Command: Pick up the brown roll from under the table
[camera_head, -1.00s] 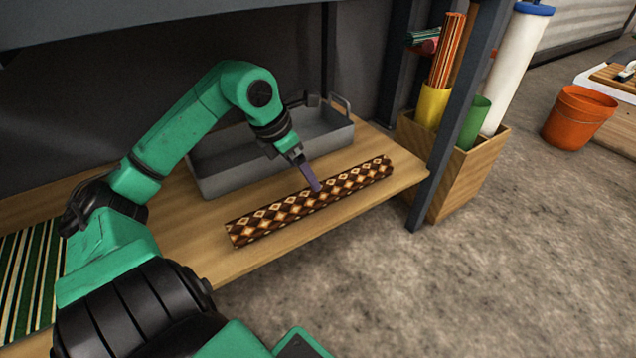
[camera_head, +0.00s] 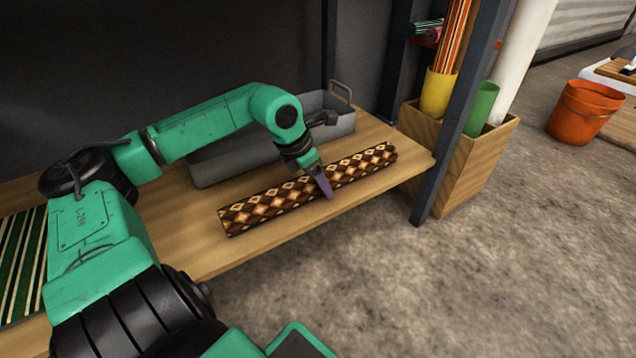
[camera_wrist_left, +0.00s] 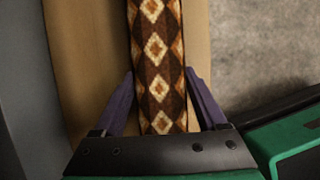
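The brown roll (camera_head: 265,208), patterned with cream and tan diamonds, lies on a low wooden shelf (camera_head: 215,255) along its front edge. My left gripper (camera_head: 325,186) is over the roll, right of its middle, pointing down. In the left wrist view the roll (camera_wrist_left: 157,55) runs between my two purple fingers (camera_wrist_left: 160,98), one on each side. The fingers are apart and very close to the roll's sides; a firm grip does not show. The fingertips' lower ends are partly hidden by the roll. My right gripper is not in view.
A grey metal tray (camera_head: 215,165) stands behind the roll. A dark post (camera_head: 455,120) rises at the shelf's right end, beside a wooden box (camera_head: 470,175) of upright rolls. A striped green roll or rug (camera_head: 20,265) lies at left. An orange bucket (camera_head: 583,112) stands on open floor.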

